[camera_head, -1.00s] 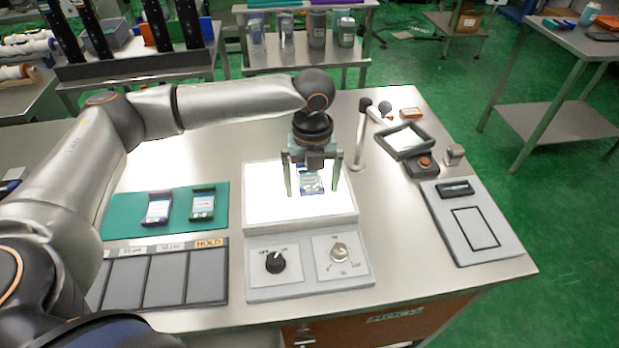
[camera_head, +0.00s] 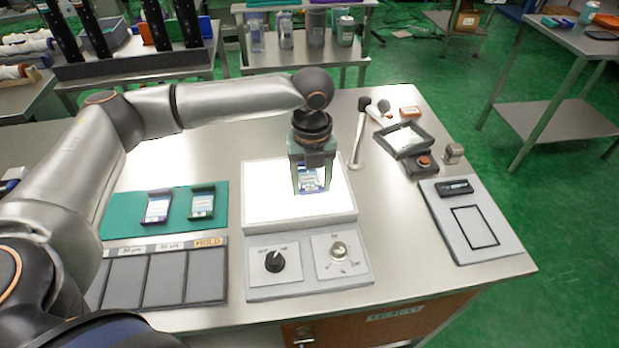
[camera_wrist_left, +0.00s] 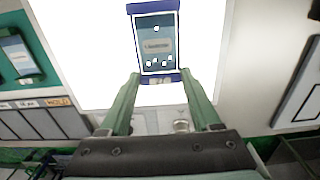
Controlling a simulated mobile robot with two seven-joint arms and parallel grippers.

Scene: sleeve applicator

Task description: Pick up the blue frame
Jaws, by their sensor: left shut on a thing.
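The blue frame (camera_head: 312,180) is on the lit white panel of the light box (camera_head: 262,200), in the middle of the table. In the left wrist view the blue frame (camera_wrist_left: 155,42) shows a printed clear window and blue end bars. My left gripper (camera_head: 313,186) points down over the panel, its two fingers closed in on the sides of the frame. In the left wrist view the fingertips (camera_wrist_left: 157,75) sit at the frame's near end. I cannot tell whether the frame is clear of the panel. My right gripper is not in view.
A green mat (camera_head: 123,213) at the left bears a purple frame (camera_head: 158,207) and a green frame (camera_head: 202,203). Dark sorting bays (camera_head: 165,278) lie in front of it. A magnifier stand (camera_head: 357,140) and a grey pad (camera_head: 455,240) stand at the right.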

